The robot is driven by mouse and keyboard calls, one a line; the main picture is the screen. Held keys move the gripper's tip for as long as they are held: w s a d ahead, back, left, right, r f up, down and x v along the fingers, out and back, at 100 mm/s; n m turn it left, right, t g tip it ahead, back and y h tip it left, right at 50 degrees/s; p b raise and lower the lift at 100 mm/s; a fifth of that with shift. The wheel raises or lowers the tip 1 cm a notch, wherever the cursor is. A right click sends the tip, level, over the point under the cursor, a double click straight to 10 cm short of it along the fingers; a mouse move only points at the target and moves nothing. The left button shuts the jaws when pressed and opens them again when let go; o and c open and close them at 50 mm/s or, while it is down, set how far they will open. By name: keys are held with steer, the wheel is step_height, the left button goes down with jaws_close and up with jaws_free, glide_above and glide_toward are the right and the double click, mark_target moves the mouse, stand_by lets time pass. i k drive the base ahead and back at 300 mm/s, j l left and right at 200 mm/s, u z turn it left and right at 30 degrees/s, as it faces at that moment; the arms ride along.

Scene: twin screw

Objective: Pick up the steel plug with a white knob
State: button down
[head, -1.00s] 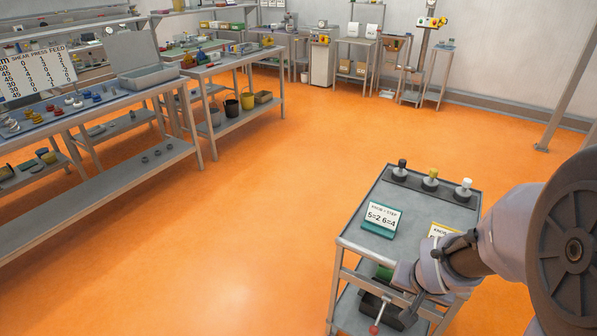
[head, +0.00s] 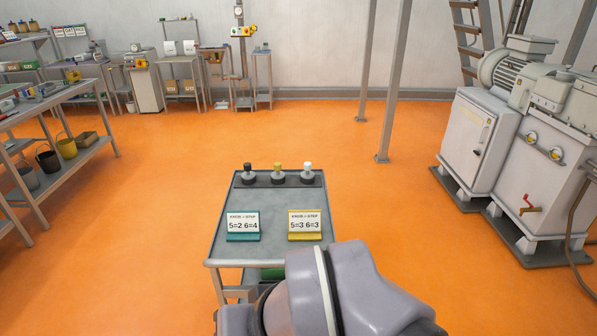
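Three steel plugs stand upright in a row on a dark strip at the far end of the grey cart top. The plug with a white knob (head: 308,172) is the rightmost. The plug with a yellow knob (head: 278,173) is in the middle, and the plug with a black knob (head: 248,173) is at the left. My arm shows at the bottom of the view, in front of the cart's near edge. My gripper is not visible, and nothing is seen touching the plugs.
The cart (head: 267,212) also holds a teal-based sign (head: 243,226) and a yellow-based sign (head: 304,225) near its front. Grey machines (head: 480,140) stand at the right, benches (head: 60,100) at the left. Orange floor around the cart is clear.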

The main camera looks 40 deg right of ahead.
mark_target(307, 174)
steer(key=i+l+u, duration=0.1)
steer(key=l+u, duration=0.15)
steer(key=l, duration=0.6)
steer(key=l+u, duration=0.25)
steer(key=l, duration=0.6)
steer(key=l+u, duration=0.2)
steer(key=l, duration=0.65)
steer(key=k+l+u, duration=0.1)
steer(key=l+u, duration=0.15)
steer(key=l, duration=0.6)
steer(key=i+l+u, duration=0.15)
steer(key=l, duration=0.2)
steer(key=i+l+u, duration=0.2)
steer(key=l, duration=0.2)
steer(key=i+l+u, duration=0.15)
steer(key=l, duration=0.2)
steer(key=i+l+u, duration=0.2)
steer(key=l, duration=0.25)
steer(key=l+u, duration=0.15)
steer(key=l, duration=0.25)
